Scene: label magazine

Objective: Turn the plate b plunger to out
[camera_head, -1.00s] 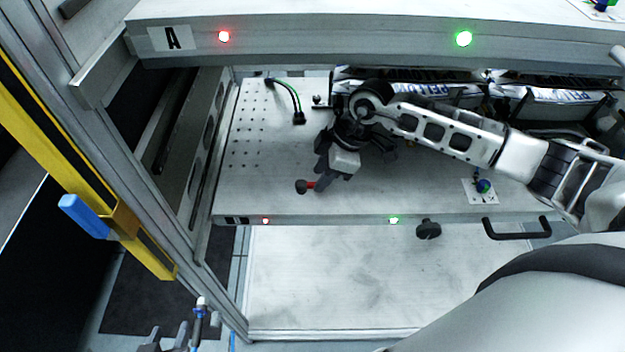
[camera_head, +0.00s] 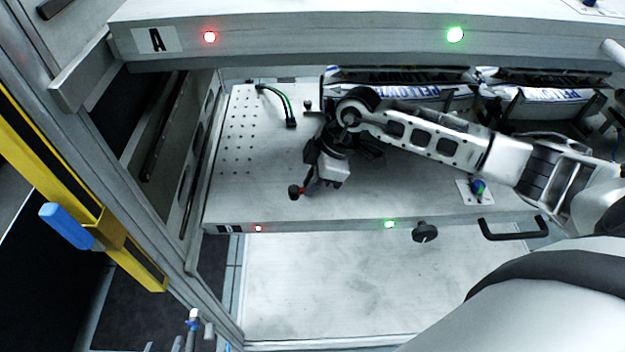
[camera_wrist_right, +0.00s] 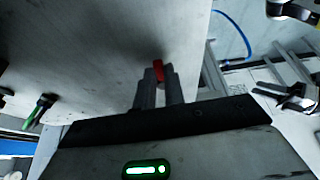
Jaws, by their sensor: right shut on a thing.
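The lower plate (camera_head: 260,185) lies below the drawer marked A; its own dark label (camera_head: 230,229) is too small to read. My right gripper (camera_head: 311,186) reaches over its left part, pointing toward the front edge. It is shut on a small red stem with a black knob (camera_head: 294,192). The red part (camera_wrist_right: 158,70) shows between the fingertips in the right wrist view. The knob's far side and the stem's base are hidden. A separate black knob (camera_head: 425,232) sits on the plate's front edge.
Drawer A (camera_head: 330,40) overhangs the lower plate. A black handle (camera_head: 513,229) sticks out at the front right. A green-and-black cable (camera_head: 280,100) stands behind my right gripper. A yellow post (camera_head: 70,190) with a blue block is at left.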

